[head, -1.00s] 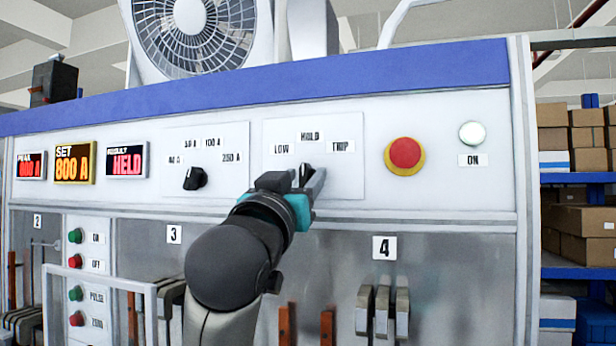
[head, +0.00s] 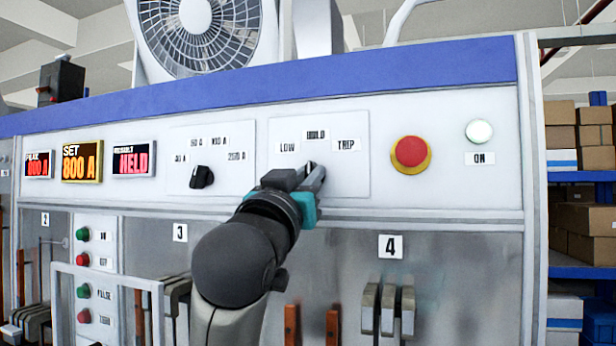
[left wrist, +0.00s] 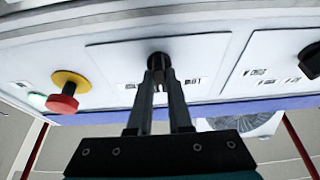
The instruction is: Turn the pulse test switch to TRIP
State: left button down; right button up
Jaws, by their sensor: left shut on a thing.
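The pulse test switch is a small black knob on a white plate (head: 345,180) marked LOW, HOLD and TRIP. My left gripper (head: 312,176) reaches up to it from below and mostly covers it in the head view. In the left wrist view the dark knob (left wrist: 158,61) sits between the tips of my left gripper (left wrist: 160,75), which is shut on it. The knob's pointer is hidden, so I cannot tell which mark it faces. The TRIP label (head: 346,145) is to the upper right of the gripper. My right gripper is not in view.
A red emergency button (head: 410,152) on a yellow ring is right of the plate. A black selector knob (head: 201,177) is to the left. The result display (head: 134,159) reads HELD. Levers (head: 388,308) stand below, and a guard rail (head: 105,277) is at lower left.

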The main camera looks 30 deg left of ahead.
pick_arm(q)
jog(key=shift+m+h, duration=0.4)
jog(key=shift+m, duration=0.1)
jog(key=m+h+p, duration=0.1)
jog(key=m, duration=0.1)
jog(key=m+h+p, duration=0.1)
jog(key=m, duration=0.2)
jog(key=shift+a+r+h, duration=0.1)
jog(key=shift+h, duration=0.2)
jog(key=shift+m+g+h+p, duration=0.2)
jog(key=shift+m+h+p, duration=0.5)
jog(key=shift+m, duration=0.95)
jog(key=shift+m+g+h+p, duration=0.2)
jog(key=shift+m+h+p, duration=0.45)
jog(key=shift+m, duration=1)
jog(key=shift+h, duration=0.25)
jog(key=c, duration=0.8)
grip_release()
jog(key=shift+c, duration=0.2)
